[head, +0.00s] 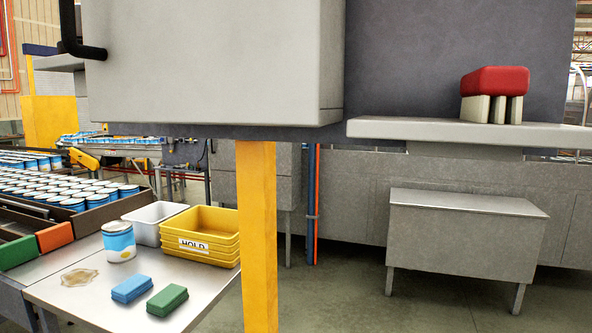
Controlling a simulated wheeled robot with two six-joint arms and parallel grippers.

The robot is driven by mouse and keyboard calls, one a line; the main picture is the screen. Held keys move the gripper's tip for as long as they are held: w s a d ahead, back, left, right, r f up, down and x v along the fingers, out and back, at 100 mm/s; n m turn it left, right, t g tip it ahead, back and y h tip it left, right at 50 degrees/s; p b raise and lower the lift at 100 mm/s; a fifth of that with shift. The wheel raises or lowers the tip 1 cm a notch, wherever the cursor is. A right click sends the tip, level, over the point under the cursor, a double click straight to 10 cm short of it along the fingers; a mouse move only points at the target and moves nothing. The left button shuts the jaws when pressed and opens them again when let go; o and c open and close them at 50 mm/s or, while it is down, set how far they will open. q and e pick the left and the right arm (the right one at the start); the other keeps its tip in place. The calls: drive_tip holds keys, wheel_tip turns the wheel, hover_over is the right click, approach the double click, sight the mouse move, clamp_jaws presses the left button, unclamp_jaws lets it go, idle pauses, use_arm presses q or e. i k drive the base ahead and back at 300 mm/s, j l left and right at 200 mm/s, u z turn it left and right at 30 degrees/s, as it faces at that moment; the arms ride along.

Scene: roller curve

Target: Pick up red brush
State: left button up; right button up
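The red brush (495,80) has a red block top and pale bristle tufts beneath. It stands bristles down on a light grey shelf (420,130) at the upper right in the head view, near the shelf's right part. Neither of my grippers shows in this view.
A yellow post (256,240) rises in front, under a large grey cabinet (210,65). A table (60,295) at the left holds a can (118,242), blue and green blocks, a white bin and yellow trays (205,228). A grey metal box (465,245) stands below the shelf. Floor between is clear.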

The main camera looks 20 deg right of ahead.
sight(494, 94)
drive_tip(key=l+z, duration=0.35)
drive_tip(key=l, duration=0.15)
drive_tip(key=i+l+z, duration=0.2)
drive_tip(key=l+z, duration=0.2)
